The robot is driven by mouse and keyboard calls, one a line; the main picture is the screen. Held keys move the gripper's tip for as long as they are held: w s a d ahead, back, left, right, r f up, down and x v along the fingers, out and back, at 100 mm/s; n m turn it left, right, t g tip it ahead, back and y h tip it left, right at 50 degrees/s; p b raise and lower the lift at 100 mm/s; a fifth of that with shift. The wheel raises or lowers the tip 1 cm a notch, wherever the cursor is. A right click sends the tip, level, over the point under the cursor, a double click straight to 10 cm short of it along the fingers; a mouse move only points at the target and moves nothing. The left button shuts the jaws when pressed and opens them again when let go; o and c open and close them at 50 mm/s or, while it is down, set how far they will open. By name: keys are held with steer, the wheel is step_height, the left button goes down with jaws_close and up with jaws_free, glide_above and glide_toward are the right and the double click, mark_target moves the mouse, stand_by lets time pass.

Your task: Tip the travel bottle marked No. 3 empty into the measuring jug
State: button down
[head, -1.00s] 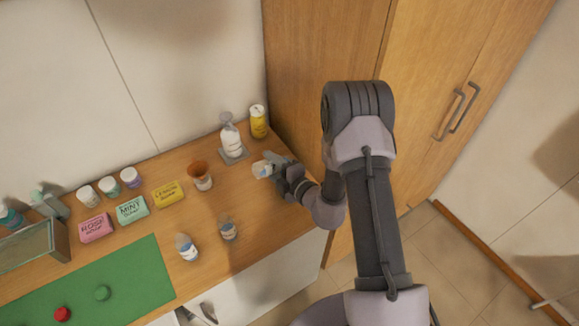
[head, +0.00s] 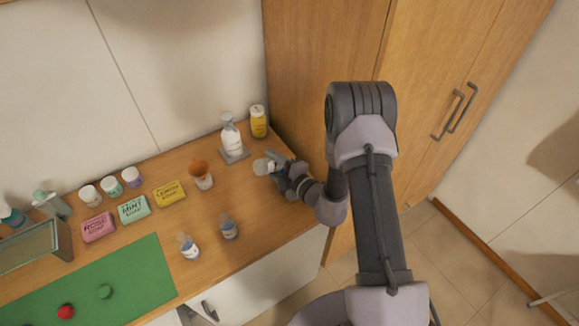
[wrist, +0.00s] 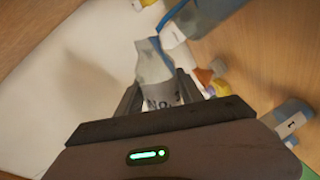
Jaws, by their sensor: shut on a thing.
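My gripper (head: 281,172) is shut on a small clear travel bottle (head: 263,167) above the right part of the counter. In the wrist view the bottle (wrist: 154,68) sits between the fingers, its label reading "No." with an unclear digit. Its exact tilt is hard to tell. An orange funnel (head: 198,167) sits on a pale container (head: 204,182), left of and apart from the held bottle. Two other small bottles stand nearer the front edge, one (head: 188,246) left of the other (head: 229,228). I cannot make out a measuring jug for certain.
A white bottle (head: 232,138) stands on a grey pad (head: 235,155) behind the gripper, beside a yellow container (head: 258,122). Soaps (head: 133,208), small jars (head: 112,186) and a green mat (head: 110,285) lie left. A wooden cabinet (head: 315,60) borders the right.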

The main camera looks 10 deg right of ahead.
steer(key=shift+d+r+m+p, duration=0.15)
steer(key=shift+r+m+p, duration=0.15)
steer(key=shift+m+p, duration=0.2)
